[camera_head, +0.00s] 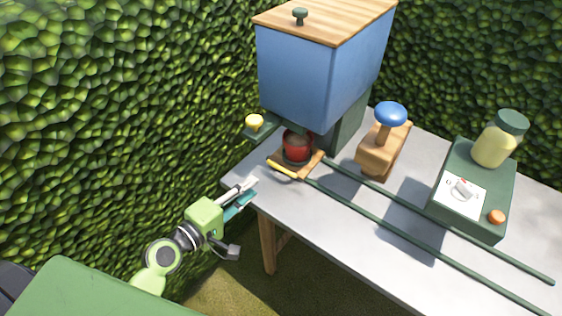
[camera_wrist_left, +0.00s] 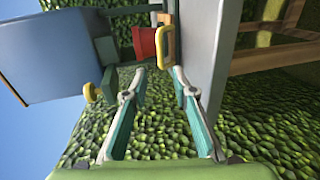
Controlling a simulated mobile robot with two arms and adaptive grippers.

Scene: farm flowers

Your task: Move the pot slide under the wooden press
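The pot slide (camera_head: 315,161) is a small wooden tray with a yellow handle (camera_head: 284,170) at its front left edge. It bears a red pot (camera_head: 297,147) and sits at the left end of the green rails, under the blue hopper. The handle also shows in the left wrist view (camera_wrist_left: 167,43). The wooden press (camera_head: 379,157), with a blue knob (camera_head: 390,114), stands behind the rails to the right of the slide. My left gripper (camera_head: 246,190) is open and empty, left of the handle and apart from it; its fingers show spread in the left wrist view (camera_wrist_left: 154,84). My right gripper is not in view.
The blue hopper (camera_head: 310,80) stands above the slide, with a yellow knob (camera_head: 254,122) at its left. Two green rails (camera_head: 390,228) run right along the grey table (camera_head: 330,240). A hedge is behind.

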